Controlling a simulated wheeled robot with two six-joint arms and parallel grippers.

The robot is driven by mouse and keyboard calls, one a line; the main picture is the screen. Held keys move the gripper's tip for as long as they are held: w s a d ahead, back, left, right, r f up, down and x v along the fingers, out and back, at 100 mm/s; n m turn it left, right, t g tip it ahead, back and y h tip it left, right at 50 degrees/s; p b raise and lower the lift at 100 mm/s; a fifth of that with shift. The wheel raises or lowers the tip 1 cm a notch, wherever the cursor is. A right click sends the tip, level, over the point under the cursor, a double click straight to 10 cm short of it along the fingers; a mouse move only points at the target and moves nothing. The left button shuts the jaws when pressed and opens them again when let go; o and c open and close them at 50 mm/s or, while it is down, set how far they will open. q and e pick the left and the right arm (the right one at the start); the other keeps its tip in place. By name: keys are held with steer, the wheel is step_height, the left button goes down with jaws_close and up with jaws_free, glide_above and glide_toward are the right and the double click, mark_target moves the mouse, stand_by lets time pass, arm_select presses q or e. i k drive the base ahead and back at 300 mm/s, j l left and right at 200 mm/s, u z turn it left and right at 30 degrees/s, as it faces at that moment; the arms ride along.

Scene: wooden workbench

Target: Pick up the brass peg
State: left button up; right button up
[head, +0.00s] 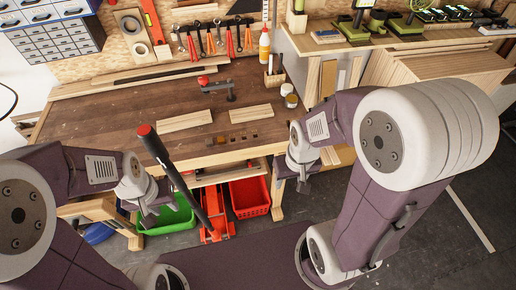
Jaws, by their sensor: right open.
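I cannot make out the brass peg for certain. A small brown block (244,139) with a few darker and tan spots lies near the bench's front edge; the spots are too small to identify. My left gripper (149,217) hangs in front of the bench at the left, pointing down; its fingers are too small to read. My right gripper (303,183) hangs in front of the bench's right end, open and apart from the block. Nothing shows in it.
Two pale boards (184,121) (251,113) and a red-topped clamp (230,91) are on the workbench (130,130). Two jars (291,101) (286,89) stand at its right. A dark red-tipped handle (176,170) rises before the bench. Green (170,218) and red (249,198) crates are below.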

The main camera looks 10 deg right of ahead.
mark_target(221, 140)
steer(key=l, duration=0.65)
steer(key=i+l, duration=0.2)
steer(key=l, duration=0.15)
steer(key=i+l+u, duration=0.1)
steer(key=l, duration=0.2)
steer(key=i+l, duration=0.2)
steer(key=l, duration=0.15)
